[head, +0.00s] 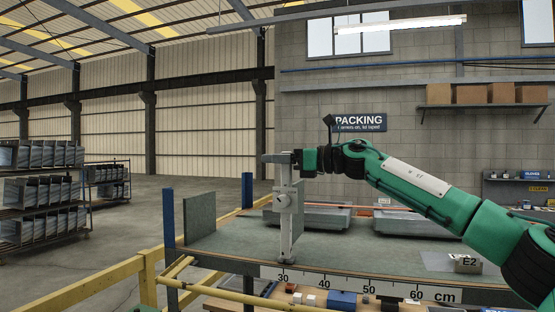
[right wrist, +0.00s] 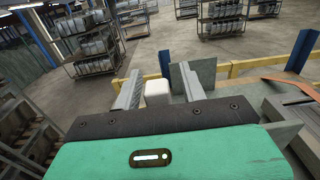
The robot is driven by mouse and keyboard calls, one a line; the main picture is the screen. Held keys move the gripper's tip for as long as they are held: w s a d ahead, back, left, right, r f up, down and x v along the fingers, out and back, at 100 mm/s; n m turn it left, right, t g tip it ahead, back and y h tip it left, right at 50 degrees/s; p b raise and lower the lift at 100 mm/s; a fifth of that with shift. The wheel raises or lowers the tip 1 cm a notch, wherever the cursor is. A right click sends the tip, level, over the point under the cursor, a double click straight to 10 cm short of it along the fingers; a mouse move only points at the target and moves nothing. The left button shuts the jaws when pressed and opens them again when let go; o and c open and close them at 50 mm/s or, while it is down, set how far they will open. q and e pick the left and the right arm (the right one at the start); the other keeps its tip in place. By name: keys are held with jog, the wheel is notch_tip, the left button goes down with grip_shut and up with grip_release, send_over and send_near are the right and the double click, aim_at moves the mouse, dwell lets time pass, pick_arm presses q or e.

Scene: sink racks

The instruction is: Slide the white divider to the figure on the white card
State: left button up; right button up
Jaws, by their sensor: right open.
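The white divider (head: 285,225) stands upright at the bench's front edge, with its foot near the 30 mark of the scale (head: 350,285). It has a round knob partway up. My right gripper (head: 282,158) is level with its top. In the right wrist view the open fingers (right wrist: 160,88) lie on either side of a white block (right wrist: 157,92), which looks like the divider's top; I cannot tell whether they touch it. The scale reads 30 to 60 cm, rising rightward. My left gripper is not in view.
Grey trays (head: 315,217) stand behind the divider. A green-grey upright panel (head: 200,217) stands at the left end. Small boxes lie on the shelf below. The bench surface right of the divider is mostly clear.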

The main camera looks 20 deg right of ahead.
jog(key=b+v, duration=0.6)
jog(key=v, duration=0.7)
jog(key=shift+s+d+b, duration=0.25)
jog(key=shift+d+b, duration=0.05)
